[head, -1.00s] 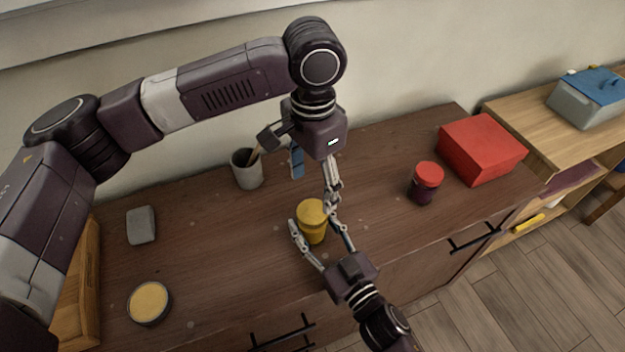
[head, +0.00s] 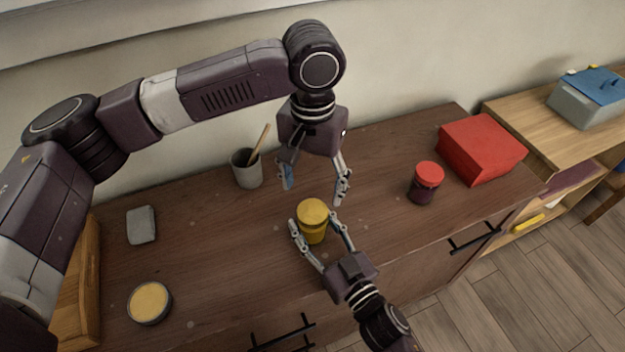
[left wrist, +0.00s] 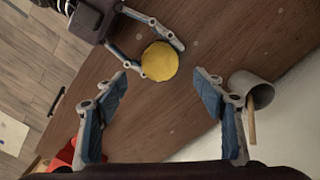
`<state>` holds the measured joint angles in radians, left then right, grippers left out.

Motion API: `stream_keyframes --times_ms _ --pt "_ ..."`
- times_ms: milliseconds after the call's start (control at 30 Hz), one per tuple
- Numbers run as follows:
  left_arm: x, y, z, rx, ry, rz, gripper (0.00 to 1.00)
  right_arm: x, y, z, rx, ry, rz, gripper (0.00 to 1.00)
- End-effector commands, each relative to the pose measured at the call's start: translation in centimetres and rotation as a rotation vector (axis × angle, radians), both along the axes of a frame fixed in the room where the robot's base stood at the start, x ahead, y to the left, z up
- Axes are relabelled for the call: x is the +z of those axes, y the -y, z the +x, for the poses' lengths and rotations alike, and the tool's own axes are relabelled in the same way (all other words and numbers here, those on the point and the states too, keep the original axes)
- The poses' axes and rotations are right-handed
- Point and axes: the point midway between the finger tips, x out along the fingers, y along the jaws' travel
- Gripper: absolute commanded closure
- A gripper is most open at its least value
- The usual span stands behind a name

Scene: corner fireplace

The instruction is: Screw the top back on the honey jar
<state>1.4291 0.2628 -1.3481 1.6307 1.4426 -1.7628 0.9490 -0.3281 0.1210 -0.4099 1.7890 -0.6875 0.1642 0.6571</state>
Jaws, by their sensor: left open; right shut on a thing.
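The honey jar (head: 314,236) stands upright on the brown cabinet top, with its yellow top (head: 312,211) sitting on it; whether the top is tight cannot be told. My right gripper (head: 313,224) is shut around the jar's sides from the front. My left gripper (head: 314,193) is open and empty, pointing down above and just behind the jar. In the left wrist view the round yellow top (left wrist: 160,61) lies between and just beyond the open fingertips, not touched by them. The jar's body is hidden there under the top.
A grey cup (head: 247,174) with a wooden stick stands behind left. A dark jar with a red lid (head: 428,175) and a red box (head: 482,148) stand right. A grey block (head: 141,225) and a round yellow-topped tin (head: 149,303) lie left. The surface between is clear.

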Motion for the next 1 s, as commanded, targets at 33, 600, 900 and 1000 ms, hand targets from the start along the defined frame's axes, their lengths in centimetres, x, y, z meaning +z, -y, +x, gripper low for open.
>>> stream_keyframes --times_ms 33,600,900,1000 --pt "-0.7 0.0 -0.1 0.000 -0.003 0.001 0.36 0.0 0.0 0.0 0.000 0.001 0.001 1.00" --pt "-7.1 0.0 0.0 0.000 0.000 -0.001 0.36 0.0 0.0 0.0 0.000 0.001 0.001 1.00" --pt "-7.2 0.0 0.0 0.000 0.000 0.000 0.41 0.0 0.0 0.0 0.000 0.001 0.001 1.00" --pt "-7.2 0.0 0.0 0.000 0.000 0.000 0.52 0.0 0.0 0.0 0.000 0.001 0.001 1.00"
